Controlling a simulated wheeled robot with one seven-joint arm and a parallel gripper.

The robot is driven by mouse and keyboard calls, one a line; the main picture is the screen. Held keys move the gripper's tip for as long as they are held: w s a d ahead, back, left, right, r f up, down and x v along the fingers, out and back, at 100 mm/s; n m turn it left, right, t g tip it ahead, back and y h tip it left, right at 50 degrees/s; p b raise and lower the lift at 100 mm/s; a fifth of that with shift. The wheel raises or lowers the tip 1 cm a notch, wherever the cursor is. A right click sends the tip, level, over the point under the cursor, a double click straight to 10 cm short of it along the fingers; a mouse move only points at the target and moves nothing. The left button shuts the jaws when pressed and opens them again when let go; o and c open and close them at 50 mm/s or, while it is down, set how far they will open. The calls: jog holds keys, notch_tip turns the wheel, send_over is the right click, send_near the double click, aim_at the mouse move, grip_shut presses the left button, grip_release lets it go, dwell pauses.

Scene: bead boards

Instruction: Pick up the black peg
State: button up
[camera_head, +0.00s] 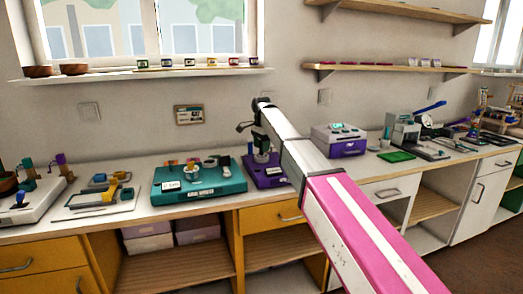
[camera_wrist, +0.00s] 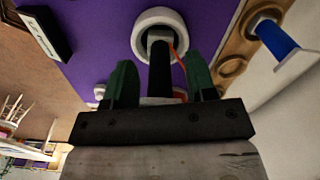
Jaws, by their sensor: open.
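The black peg (camera_wrist: 160,78) stands out from the purple board (camera_wrist: 90,30) in the wrist view, beside or within a white ring (camera_wrist: 141,33); which of the two I cannot tell. My gripper (camera_wrist: 159,60) has its two dark green fingers apart, one on each side of the peg, with gaps showing on both sides. A thin orange-red piece (camera_wrist: 175,58) shows by the peg. In the head view the purple board (camera_head: 276,181) lies on the counter under my gripper; the peg is too small to make out there.
A teal board (camera_head: 200,192) sits left of the purple one. A purple-and-white box (camera_head: 340,144) stands to the right. In the wrist view a blue peg (camera_wrist: 277,38) stands near a wooden piece with rings (camera_wrist: 235,65). A black-and-white label (camera_wrist: 45,30) lies on the board.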

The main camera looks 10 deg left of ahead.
jog(key=c, duration=0.8)
